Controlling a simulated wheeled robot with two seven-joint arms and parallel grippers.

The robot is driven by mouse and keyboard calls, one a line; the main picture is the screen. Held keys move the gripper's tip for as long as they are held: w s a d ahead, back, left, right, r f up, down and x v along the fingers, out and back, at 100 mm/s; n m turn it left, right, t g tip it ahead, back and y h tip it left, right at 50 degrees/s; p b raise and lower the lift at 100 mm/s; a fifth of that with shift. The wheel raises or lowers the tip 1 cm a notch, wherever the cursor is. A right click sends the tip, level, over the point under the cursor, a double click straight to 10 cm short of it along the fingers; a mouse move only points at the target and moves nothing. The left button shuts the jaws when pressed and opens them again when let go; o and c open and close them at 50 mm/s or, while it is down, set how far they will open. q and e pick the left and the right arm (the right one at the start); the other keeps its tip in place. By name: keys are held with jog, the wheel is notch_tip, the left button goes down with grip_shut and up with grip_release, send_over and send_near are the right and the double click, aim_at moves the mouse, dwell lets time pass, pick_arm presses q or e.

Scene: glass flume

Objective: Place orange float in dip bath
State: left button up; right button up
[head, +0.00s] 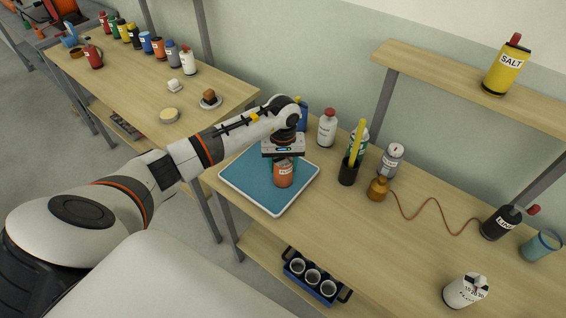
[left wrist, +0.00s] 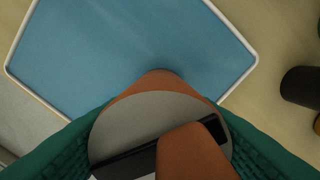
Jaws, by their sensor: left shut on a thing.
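An orange cylindrical canister (head: 283,174) with a pale label is upright between the fingers of my left gripper (head: 283,160). My left gripper is shut on it from above. In the left wrist view the canister (left wrist: 155,84) shows a grey top and an orange knob between green finger pads. It is over a blue tray (head: 240,180) with a white rim, which fills the upper left wrist view (left wrist: 120,40). I cannot tell whether its base touches the tray. Nothing in view is clearly marked as a dip bath. My right gripper is not in view.
Right of the tray stand a white bottle (head: 327,130), a black holder (head: 348,172) with a yellow stick, a grey canister (head: 390,160) and a brown jar (head: 378,189). A blue cup (head: 541,246) stands far right. Bottles line the left table (head: 135,90). Tabletop right of centre is mostly clear.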

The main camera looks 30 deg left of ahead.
pick_arm(q)
jog(key=shift+f, duration=0.2)
jog(key=o, duration=1)
jog(key=shift+r, duration=0.1)
jog(key=shift+o, duration=0.2)
jog(key=shift+r, duration=0.55)
notch_tip(320, 180, up, 11)
jog(key=b, duration=0.3)
jog(key=shift+f+b, duration=0.2)
jog(key=shift+b, duration=0.2)
jog(key=shift+r, duration=0.3)
jog(key=shift+d, duration=0.1)
